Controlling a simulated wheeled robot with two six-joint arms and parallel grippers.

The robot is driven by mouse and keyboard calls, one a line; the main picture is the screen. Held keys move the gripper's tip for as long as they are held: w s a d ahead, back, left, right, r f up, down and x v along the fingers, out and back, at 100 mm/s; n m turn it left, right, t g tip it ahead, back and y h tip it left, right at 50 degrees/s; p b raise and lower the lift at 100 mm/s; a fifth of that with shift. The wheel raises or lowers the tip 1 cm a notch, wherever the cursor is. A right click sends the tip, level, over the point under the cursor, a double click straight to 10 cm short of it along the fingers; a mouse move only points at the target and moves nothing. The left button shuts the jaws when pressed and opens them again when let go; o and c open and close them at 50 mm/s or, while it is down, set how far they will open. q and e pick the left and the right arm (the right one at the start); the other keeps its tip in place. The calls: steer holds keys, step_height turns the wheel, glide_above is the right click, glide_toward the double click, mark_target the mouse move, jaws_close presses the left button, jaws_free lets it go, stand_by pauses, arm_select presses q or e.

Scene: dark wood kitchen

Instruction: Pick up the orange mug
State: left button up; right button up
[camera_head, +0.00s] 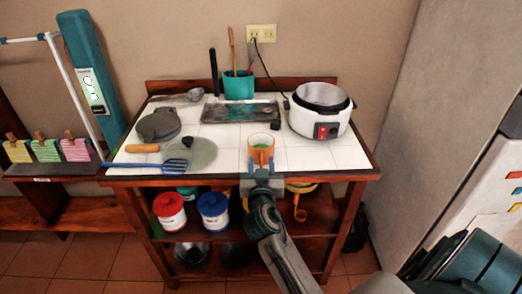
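The orange mug (262,140) stands upright at the front edge of the white tiled worktop, with something green inside it. My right gripper (262,166) is at the near side of the mug, at the worktop's front edge. Its two fingers look spread about as wide as the mug and point toward it. The gripper hides the mug's lower front, so I cannot tell whether the fingers touch it. My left gripper is not in view.
A white cooker (308,124) stands right of the mug, and a dark tray (225,113) lies behind it. A glass lid (204,153) and blue spatula (140,165) lie to the left. A teal utensil pot (238,88) stands at the back. Red (169,210) and blue (212,211) canisters sit on the shelf below.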

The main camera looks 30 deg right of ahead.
mark_target(261, 153)
steer(key=shift+x, duration=1.35)
steer(key=shift+s, duration=0.1)
jaws_close()
steer(key=shift+r+p, duration=0.1)
steer(key=shift+p, duration=0.25)
